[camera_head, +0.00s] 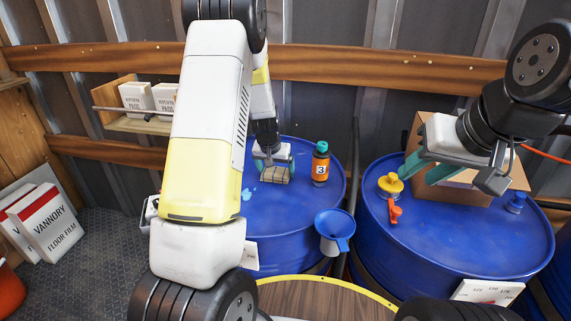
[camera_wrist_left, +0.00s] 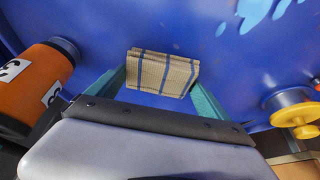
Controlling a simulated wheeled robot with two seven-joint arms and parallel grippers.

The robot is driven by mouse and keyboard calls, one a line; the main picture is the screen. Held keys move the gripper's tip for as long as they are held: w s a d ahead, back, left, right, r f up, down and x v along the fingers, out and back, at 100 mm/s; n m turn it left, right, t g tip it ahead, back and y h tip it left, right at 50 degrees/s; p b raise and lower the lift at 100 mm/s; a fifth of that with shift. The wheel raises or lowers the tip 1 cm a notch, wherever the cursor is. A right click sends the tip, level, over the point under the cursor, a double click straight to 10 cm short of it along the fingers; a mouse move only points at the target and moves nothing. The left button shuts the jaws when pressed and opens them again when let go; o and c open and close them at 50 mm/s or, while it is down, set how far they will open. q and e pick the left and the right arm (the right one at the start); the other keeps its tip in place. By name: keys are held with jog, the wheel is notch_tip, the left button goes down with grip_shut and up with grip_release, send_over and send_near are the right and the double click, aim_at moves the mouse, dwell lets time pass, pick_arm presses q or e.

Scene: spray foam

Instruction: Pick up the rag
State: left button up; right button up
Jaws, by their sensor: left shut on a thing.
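The rag (camera_head: 275,175) is a folded tan cloth with dark stripes on top of the left blue drum (camera_head: 300,220). My left gripper (camera_head: 275,165) is over it, with its teal fingers shut on the rag. In the left wrist view the rag (camera_wrist_left: 162,73) sits between the two fingertips, in front of the blue drum surface. I cannot tell whether the rag is clear of the drum. My right gripper (camera_head: 425,172) is above the right blue drum, near the cardboard box, with its teal fingers apart and nothing seen between them.
A blue funnel (camera_head: 335,229) is at the left drum's front edge. The right drum (camera_head: 450,240) carries a yellow cap (camera_head: 390,185) and a cardboard box (camera_head: 455,188). Light-blue splashes mark the left drum.

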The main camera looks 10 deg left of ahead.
aim_at(279, 169)
pick_arm(q)
jog(key=shift+r, duration=0.5)
jog(key=r, duration=0.2)
jog(key=shift+s+d+r, duration=0.25)
jog(key=shift+d+r, duration=0.05)
jog(key=shift+r, duration=0.05)
jog(key=s+d, duration=0.3)
jog(key=s, duration=0.1)
jog(key=s+d+r, duration=0.1)
jog(key=s+d, duration=0.6)
jog(key=shift+s+r, duration=0.15)
jog(key=shift+s, duration=0.15)
